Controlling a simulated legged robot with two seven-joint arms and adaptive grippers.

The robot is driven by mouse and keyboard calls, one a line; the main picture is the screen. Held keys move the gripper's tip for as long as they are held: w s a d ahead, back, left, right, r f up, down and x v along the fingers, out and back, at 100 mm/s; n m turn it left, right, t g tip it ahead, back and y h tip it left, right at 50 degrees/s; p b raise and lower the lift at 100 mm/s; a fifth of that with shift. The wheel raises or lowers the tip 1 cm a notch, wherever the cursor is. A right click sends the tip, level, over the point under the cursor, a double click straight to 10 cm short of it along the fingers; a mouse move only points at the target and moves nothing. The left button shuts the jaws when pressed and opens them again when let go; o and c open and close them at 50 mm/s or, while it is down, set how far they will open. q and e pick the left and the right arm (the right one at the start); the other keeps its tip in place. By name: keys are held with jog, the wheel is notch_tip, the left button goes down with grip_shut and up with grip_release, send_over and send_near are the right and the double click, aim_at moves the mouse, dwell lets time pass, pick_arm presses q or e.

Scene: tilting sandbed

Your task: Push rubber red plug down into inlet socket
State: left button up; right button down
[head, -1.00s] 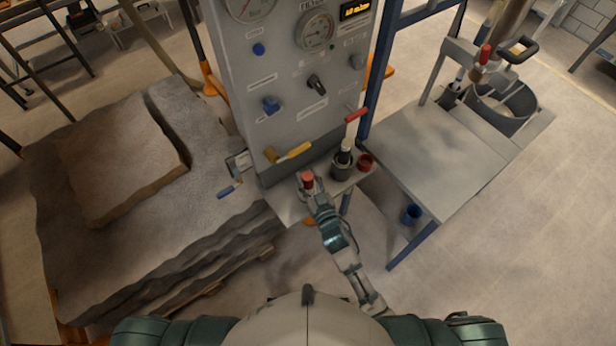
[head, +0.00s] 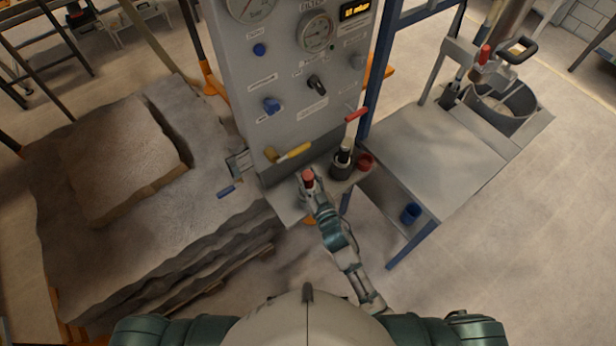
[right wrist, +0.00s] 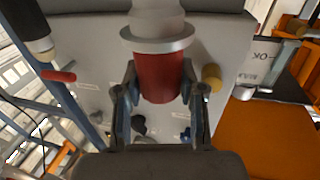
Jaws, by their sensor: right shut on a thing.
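The red plug (head: 308,176) stands at the front of the small shelf below the grey panel. My right gripper (head: 310,190) is at it, and its fingers hide the plug's lower part in the head view. In the right wrist view, the gripper (right wrist: 158,95) is shut on the red plug (right wrist: 158,75), one finger on each side. That view looks upside down. A pale grey flanged piece (right wrist: 158,39) meets the plug's end there; it looks like the inlet socket. I cannot tell how deep the plug sits. My left gripper is not in view.
The grey panel (head: 290,100) rises behind. A sandbed (head: 110,200) lies left, a metal table (head: 430,150) right.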

aim_at(310, 191)
jog(key=shift+a, duration=0.1)
jog(key=shift+f+b, duration=1.4)
jog(key=shift+f, duration=0.8)
jog(key=c, duration=0.6)
grip_release()
jog(key=v, duration=1.2)
jog(key=shift+f, duration=0.1)
